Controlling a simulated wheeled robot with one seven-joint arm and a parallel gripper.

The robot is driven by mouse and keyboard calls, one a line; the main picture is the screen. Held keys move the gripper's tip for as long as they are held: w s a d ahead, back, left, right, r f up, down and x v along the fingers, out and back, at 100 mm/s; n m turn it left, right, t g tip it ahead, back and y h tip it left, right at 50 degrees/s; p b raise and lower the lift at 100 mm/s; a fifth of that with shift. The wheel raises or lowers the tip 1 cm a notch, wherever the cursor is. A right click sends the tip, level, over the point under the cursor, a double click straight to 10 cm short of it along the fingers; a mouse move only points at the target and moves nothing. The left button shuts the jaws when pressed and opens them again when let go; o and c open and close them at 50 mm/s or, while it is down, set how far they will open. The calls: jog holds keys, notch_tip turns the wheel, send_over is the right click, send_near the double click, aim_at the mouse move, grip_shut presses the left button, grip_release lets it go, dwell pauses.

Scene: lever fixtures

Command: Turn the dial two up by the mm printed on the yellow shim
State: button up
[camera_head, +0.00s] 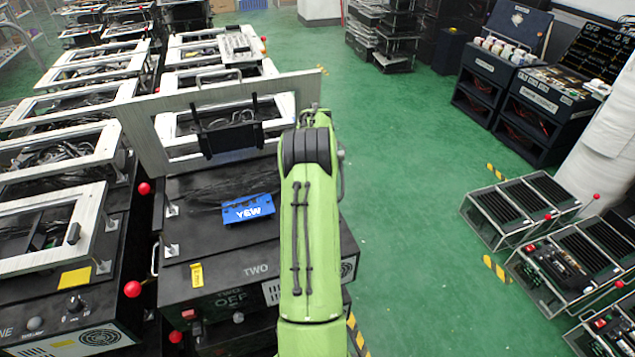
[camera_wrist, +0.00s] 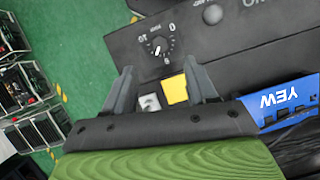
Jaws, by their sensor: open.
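Dial two (camera_wrist: 160,46) is a black knob with a pale pointer mark and a ring of small ticks and numbers, on a dark box front, upside down in the wrist view. In the head view my arm hides it. A small yellow shim (camera_head: 196,275) with dark print too small to read sits at the left on the box marked TWO. My gripper (camera_wrist: 161,78) is open, with the dial beyond its fingertips and apart from them. A plain yellow square (camera_wrist: 175,90) shows between the fingers, not held. My arm hides the gripper in the head view.
A blue block printed YEW (camera_head: 248,209) lies on box two and shows in the wrist view (camera_wrist: 283,98). Box one, at the left, has its own dial (camera_head: 73,303) and yellow square (camera_head: 74,278). A tilted framed panel (camera_head: 140,135) stands behind. Green floor (camera_head: 415,190) is clear at right.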

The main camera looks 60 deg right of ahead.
jog(key=p+v, duration=0.1)
jog(key=v, duration=0.5)
jog(key=shift+r+p, duration=0.3)
jog(key=shift+p, duration=0.05)
jog(key=shift+w+d, duration=0.1)
jog(key=shift+d, duration=0.05)
